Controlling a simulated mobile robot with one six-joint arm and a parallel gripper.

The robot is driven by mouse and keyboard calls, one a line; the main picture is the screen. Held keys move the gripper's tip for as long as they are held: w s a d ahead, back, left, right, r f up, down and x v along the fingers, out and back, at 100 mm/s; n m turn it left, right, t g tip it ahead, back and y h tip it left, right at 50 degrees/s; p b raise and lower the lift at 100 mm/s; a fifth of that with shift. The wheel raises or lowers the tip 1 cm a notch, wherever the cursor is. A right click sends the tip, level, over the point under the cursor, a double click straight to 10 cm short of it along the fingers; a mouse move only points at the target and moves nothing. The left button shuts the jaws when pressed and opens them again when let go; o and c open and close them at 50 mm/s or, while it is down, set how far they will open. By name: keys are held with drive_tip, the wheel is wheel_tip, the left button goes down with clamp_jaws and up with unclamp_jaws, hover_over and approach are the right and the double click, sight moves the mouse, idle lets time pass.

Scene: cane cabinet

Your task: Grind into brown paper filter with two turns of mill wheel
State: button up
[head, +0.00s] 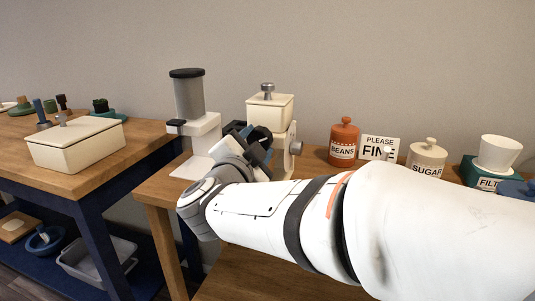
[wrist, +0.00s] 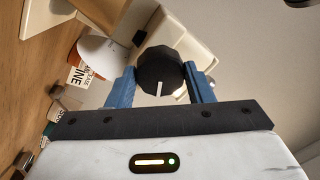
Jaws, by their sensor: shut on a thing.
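My gripper (wrist: 160,82) has its blue fingers on either side of a black faceted knob (wrist: 160,66) with a white line, shut on it. In the head view my gripper (head: 254,142) is at the front of a cream box-shaped machine (head: 270,108), which has a metal knob on top and another on its right side. My wrist hides its lower front. A machine with a grey cylinder (head: 189,97) and black lid stands to its left. I cannot make out a brown paper filter. A white cone-like piece (wrist: 95,50) shows behind the fingers in the wrist view.
A cream lidded box (head: 77,144) stands on the left table.

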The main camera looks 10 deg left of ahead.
drive_tip(key=m+b, duration=0.6)
drive_tip(key=m, duration=0.3)
drive_tip(key=shift+a+m+h+b, duration=0.1)
drive_tip(key=shift+m+h+b, duration=0.2)
drive_tip(key=shift+m+b, duration=0.1)
idle(0.4)
drive_tip(key=o, duration=1)
drive_tip(key=s+p, duration=0.2)
drive_tip(key=s, duration=0.5)
drive_tip(key=shift+s+a+f, duration=0.2)
drive_tip(key=shift+s+a, duration=0.15)
drive_tip(key=shift+s, duration=0.05)
